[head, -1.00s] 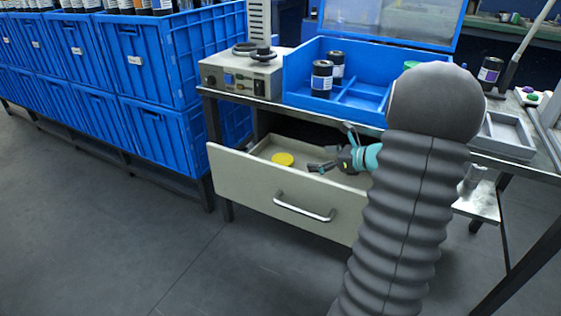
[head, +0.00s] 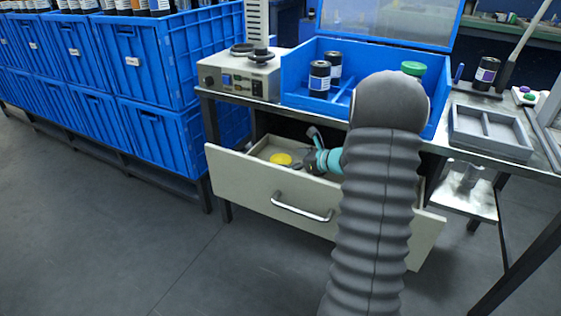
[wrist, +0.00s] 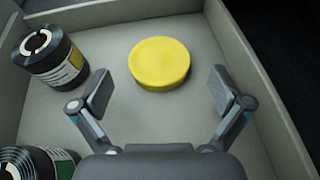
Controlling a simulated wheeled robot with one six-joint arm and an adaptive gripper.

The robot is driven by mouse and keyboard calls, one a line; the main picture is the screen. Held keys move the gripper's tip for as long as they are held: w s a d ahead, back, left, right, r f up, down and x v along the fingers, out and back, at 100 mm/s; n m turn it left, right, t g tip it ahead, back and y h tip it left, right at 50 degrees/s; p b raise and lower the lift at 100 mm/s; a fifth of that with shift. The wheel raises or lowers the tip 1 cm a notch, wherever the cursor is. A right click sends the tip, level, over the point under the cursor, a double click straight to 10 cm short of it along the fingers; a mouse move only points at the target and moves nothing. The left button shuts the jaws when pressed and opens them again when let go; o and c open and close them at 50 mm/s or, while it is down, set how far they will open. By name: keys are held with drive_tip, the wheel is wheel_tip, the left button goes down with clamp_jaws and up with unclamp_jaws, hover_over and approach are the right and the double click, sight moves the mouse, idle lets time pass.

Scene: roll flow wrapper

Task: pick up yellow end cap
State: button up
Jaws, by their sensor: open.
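The yellow end cap (head: 281,159) is a flat round disc lying in the open drawer (head: 265,189). In the wrist view the cap (wrist: 159,63) lies flat on the drawer floor, ahead of and between my fingers. My gripper (wrist: 157,90) is open and empty, one finger to each side and a little short of the cap. In the head view my gripper (head: 297,162) is inside the drawer, just right of the cap, partly hidden by my own arm.
The drawer's walls (wrist: 248,60) rise close on the right and behind the cap. Above is the bench with a blue open bin (head: 296,88) and a control box (head: 238,77).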

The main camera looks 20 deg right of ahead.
sight(282, 160)
drive_tip(key=x, duration=0.3)
drive_tip(key=shift+f, duration=0.15)
drive_tip(key=shift+s, duration=0.1)
drive_tip(key=c, duration=0.8)
